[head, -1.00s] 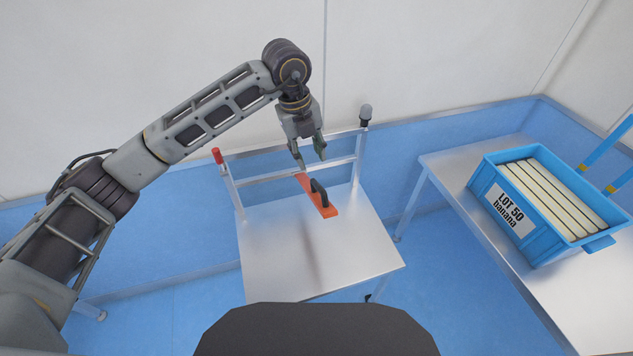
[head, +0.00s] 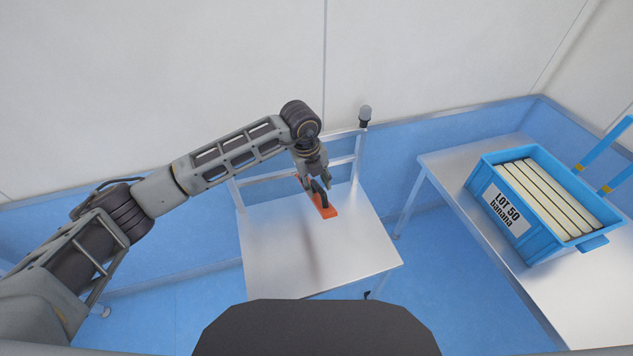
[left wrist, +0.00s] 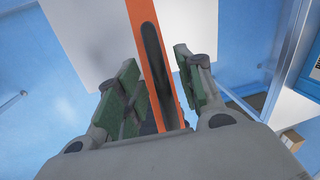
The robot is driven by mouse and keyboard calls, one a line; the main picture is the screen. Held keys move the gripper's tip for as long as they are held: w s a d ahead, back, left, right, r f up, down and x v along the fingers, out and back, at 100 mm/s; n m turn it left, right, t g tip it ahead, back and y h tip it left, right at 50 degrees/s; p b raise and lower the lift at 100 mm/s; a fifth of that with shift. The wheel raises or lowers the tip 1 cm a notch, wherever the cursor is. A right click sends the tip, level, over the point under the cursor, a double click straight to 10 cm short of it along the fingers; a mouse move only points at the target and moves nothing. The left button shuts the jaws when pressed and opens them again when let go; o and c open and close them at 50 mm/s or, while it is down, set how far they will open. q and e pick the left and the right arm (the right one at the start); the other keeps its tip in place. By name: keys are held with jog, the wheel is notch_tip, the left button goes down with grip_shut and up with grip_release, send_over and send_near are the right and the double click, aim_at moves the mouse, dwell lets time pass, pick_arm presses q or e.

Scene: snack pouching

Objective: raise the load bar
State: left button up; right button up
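The load bar is an orange bar (head: 325,208) with a black handle (head: 319,192) on top, at the back middle of the metal table in the head view. In the left wrist view the orange bar (left wrist: 143,12) and its dark handle (left wrist: 153,50) run lengthwise between my fingers. My left gripper (head: 314,184) is at the handle from above, and it also shows in the left wrist view (left wrist: 160,85). Its fingers are apart, one on each side of the handle, with gaps visible. The gripper hides part of the bar's far end. My right gripper is not in view.
The metal table (head: 280,250) has a rail frame behind it with a grey-capped post (head: 364,116). A side table (head: 440,165) on the right holds a blue crate (head: 540,247) labelled "LOT 50 banana" with pale bars inside. The metal table's front is clear.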

pick_arm(q)
jog(key=shift+f, duration=0.35)
grip_shut()
